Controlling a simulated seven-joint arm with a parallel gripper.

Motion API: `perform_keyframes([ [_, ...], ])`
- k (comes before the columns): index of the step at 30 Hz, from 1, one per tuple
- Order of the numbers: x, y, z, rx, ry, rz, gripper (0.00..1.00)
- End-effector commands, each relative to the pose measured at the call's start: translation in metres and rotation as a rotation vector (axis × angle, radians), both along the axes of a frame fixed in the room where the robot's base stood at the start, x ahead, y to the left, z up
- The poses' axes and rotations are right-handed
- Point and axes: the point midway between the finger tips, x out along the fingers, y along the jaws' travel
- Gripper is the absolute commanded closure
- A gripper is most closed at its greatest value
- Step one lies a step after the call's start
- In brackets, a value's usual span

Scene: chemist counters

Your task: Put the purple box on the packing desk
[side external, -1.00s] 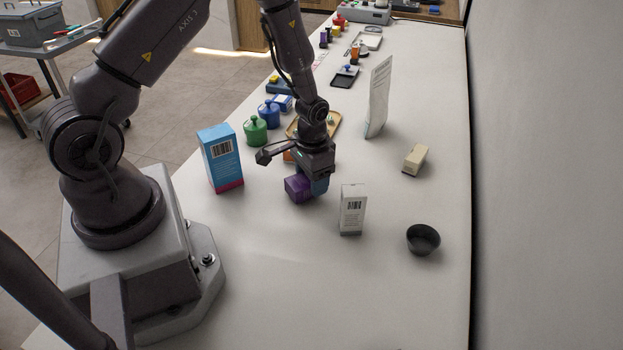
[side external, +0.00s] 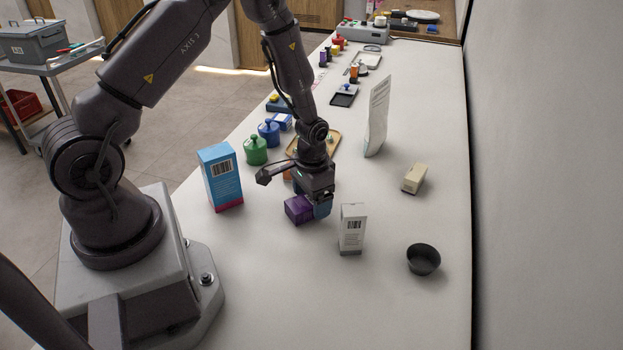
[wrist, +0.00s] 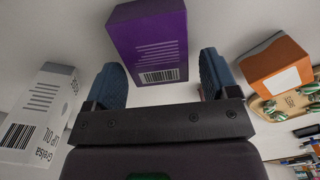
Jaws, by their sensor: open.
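The purple box (side external: 299,209) rests on the white counter (side external: 290,290), at the blue fingers of my gripper (side external: 318,207). In the wrist view, the purple box (wrist: 150,42) shows its barcode face toward me. My gripper (wrist: 161,68) is open, with one finger to each side of the box's near end. Gaps show between box and fingers, so it is not held. Most of the box extends beyond the fingertips. I cannot tell which surface is the packing desk.
A white carton (side external: 352,230) stands close right of the gripper, and a tall blue carton (side external: 220,178) stands left. An orange-and-white box (wrist: 275,65) is near the right finger. Green (side external: 256,150) and blue jars stand behind. A black bowl (side external: 423,259) is at right. The front counter is clear.

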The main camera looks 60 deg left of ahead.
Motion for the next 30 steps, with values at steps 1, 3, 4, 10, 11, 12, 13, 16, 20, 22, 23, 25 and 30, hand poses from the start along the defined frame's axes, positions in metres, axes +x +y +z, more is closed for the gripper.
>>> perform_keyframes([
  [1, 0.001, 0.000, 0.008, 0.000, -0.005, 0.001, 0.20],
  [3, 0.000, 0.000, 0.020, 0.000, -0.005, 0.000, 0.20],
  [4, 0.000, -0.001, 0.026, 0.002, -0.007, 0.000, 0.20],
  [10, -0.002, -0.004, 0.071, 0.002, -0.008, 0.001, 0.20],
  [11, -0.002, -0.004, 0.077, 0.002, -0.007, 0.001, 0.20],
  [12, -0.002, -0.004, 0.085, 0.002, -0.007, 0.000, 0.20],
  [13, -0.002, -0.004, 0.091, 0.001, -0.006, 0.000, 0.20],
  [16, -0.002, -0.004, 0.106, 0.001, -0.005, 0.000, 0.20],
  [20, -0.003, -0.004, 0.118, 0.000, -0.003, 0.000, 0.20],
  [22, -0.003, -0.005, 0.126, 0.003, -0.009, -0.002, 0.20],
  [23, -0.003, -0.006, 0.131, 0.004, -0.015, -0.003, 0.20],
  [25, -0.005, -0.010, 0.148, 0.012, -0.038, -0.007, 0.20],
  [30, -0.022, -0.031, 0.214, 0.038, -0.140, -0.026, 0.20],
])
